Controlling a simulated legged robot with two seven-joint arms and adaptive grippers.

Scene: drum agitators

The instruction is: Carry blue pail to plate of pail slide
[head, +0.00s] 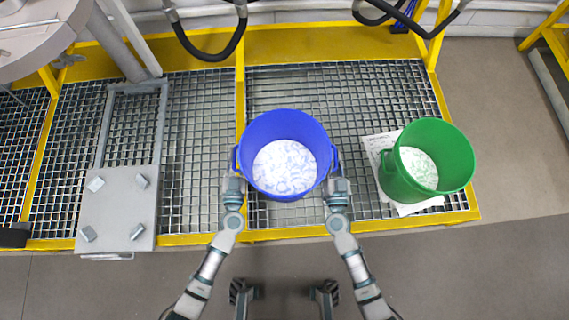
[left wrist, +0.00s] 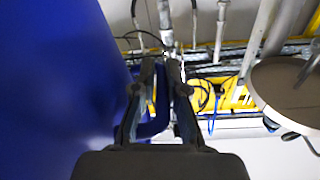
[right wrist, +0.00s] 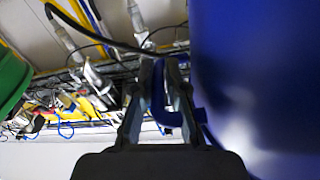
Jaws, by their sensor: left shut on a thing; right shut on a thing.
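The blue pail (head: 285,124) is upright in the middle of the head view, with white-and-blue contents inside. My left gripper (head: 236,178) is shut on its left handle, and my right gripper (head: 335,178) is shut on its right handle. The pail wall fills the left side of the left wrist view (left wrist: 45,90) and the right side of the right wrist view (right wrist: 255,80). The grey plate of the pail slide (head: 117,207) lies to the left, with several small blocks on it. The pail's underside is hidden, so I cannot tell its height above the grating.
A green pail (head: 458,155) with white contents stands on papers (head: 376,146) at the right. Yellow-edged grating (head: 195,130) lies between the blue pail and the plate. Black hoses (head: 212,57) hang at the back. A round grey vessel (head: 30,45) juts in at upper left.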

